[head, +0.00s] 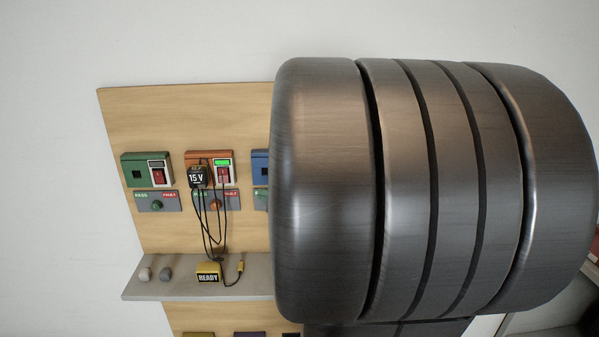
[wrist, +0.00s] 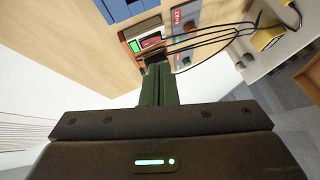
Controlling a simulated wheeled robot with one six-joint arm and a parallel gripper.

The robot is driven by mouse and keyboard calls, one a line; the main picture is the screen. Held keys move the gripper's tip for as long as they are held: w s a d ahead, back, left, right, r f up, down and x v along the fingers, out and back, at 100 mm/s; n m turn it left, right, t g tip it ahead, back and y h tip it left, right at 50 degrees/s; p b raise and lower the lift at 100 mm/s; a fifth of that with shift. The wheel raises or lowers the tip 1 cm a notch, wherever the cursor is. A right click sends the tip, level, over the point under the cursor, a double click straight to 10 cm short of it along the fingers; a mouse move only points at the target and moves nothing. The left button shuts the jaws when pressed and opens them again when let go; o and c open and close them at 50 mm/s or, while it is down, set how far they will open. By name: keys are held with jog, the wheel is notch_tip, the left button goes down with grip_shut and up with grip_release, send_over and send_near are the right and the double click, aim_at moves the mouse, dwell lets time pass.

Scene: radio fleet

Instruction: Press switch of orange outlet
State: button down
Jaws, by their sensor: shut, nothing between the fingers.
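The orange outlet (head: 194,157) is on the wooden board in the head view, with a lit green display (head: 222,162) above its red switch (head: 225,177). The head view does not show my gripper.
A green outlet (head: 134,171) is on the left and a blue outlet (head: 260,167) on the right, partly behind my arm. Black cables hang from the adapter to a yellow READY box (head: 208,272) on the grey shelf (head: 183,290). Two round knobs stand on the shelf's left.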

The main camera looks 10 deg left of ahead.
jog(key=shift+s+a+r+n+g+y, duration=0.15)
jog(key=shift+a+n+g+y, duration=0.15)
jog(key=shift+a, duration=0.2)
jog(key=shift+s+a+r+n+g+y, duration=0.15)
jog(key=shift+s+a+n+y, duration=0.1)
jog(key=shift+a+n, duration=0.25)
jog(key=shift+s+a+n+g+y, duration=0.1)
jog(key=shift+a+n+g+y, duration=0.2)
jog(key=shift+a, duration=0.2)
send_near(220, 181)
jog(key=w+a, duration=0.1)
jog(key=a, duration=0.4)
jog(key=shift+w+f+b, duration=0.2)
jog(key=shift+w, duration=0.3)
jog(key=shift+w+f+b, duration=0.15)
jog(key=shift+w+f, duration=0.05)
jog(key=shift+w, duration=0.25)
jog(key=shift+f+b, duration=0.1)
jog(key=shift+b, duration=0.2)
